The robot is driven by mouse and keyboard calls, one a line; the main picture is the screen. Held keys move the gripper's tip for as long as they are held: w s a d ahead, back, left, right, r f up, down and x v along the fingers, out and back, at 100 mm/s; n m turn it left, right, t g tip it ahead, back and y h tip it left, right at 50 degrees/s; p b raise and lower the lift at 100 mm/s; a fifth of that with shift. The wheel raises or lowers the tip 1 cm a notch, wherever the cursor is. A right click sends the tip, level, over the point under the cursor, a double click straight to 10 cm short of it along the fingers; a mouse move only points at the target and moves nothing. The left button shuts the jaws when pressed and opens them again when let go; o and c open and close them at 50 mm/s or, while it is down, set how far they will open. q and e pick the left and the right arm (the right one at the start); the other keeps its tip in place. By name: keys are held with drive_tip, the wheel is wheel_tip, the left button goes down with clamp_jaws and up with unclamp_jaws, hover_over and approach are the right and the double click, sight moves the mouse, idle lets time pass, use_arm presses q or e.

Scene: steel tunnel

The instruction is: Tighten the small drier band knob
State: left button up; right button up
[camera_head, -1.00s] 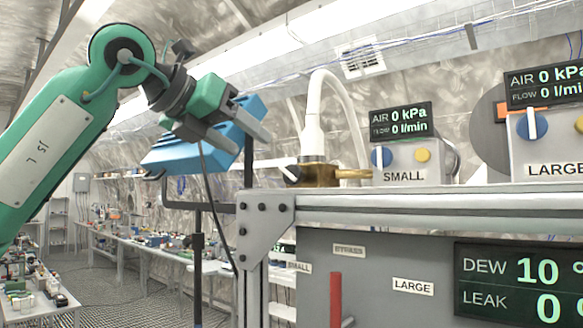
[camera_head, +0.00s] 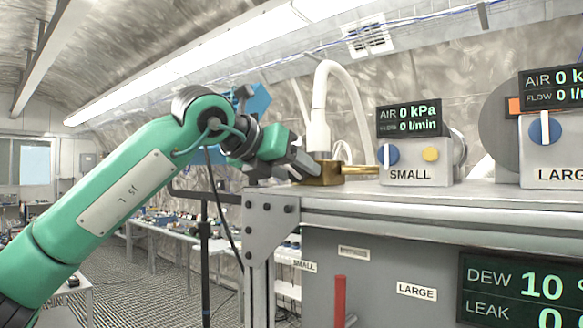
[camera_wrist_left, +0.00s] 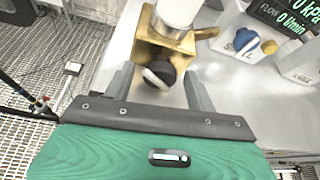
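The drier band is a brass block (camera_head: 340,172) around the foot of a white pipe (camera_head: 318,135) labelled near SMALL. In the left wrist view the brass band (camera_wrist_left: 150,46) carries a black knob (camera_wrist_left: 158,76) with a white stripe on its front. My left gripper (camera_head: 306,168) is open beside the brass block in the head view. In the left wrist view its two fingers (camera_wrist_left: 160,78) stand either side of the knob, with gaps visible. In the head view the gripper hides the knob. My right gripper is out of view.
The SMALL regulator box (camera_head: 412,163) with blue and yellow knobs stands right of the band on the steel bench top (camera_head: 470,196). A LARGE box (camera_head: 550,155) stands further right. A red lever (camera_head: 340,300) is on the panel below. A blue object (camera_head: 258,102) is behind my arm.

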use_arm(q)
drive_tip(key=c, duration=0.7)
drive_tip(key=shift+c, duration=1)
drive_tip(key=m+b, duration=0.1)
drive_tip(key=m+y+b, duration=0.1)
drive_tip(key=shift+s+d+f+t+b, duration=0.1)
drive_tip(key=shift+s+f+t+b, duration=0.1)
drive_tip(key=shift+t+b, duration=0.2)
drive_tip(key=shift+m+t+y+b, duration=0.3)
drive_tip(key=shift+m+y+b, duration=0.2)
drive_tip(key=shift+m+b, duration=0.1)
drive_tip(key=shift+r+m, duration=0.2)
drive_tip(key=shift+m, duration=0.1)
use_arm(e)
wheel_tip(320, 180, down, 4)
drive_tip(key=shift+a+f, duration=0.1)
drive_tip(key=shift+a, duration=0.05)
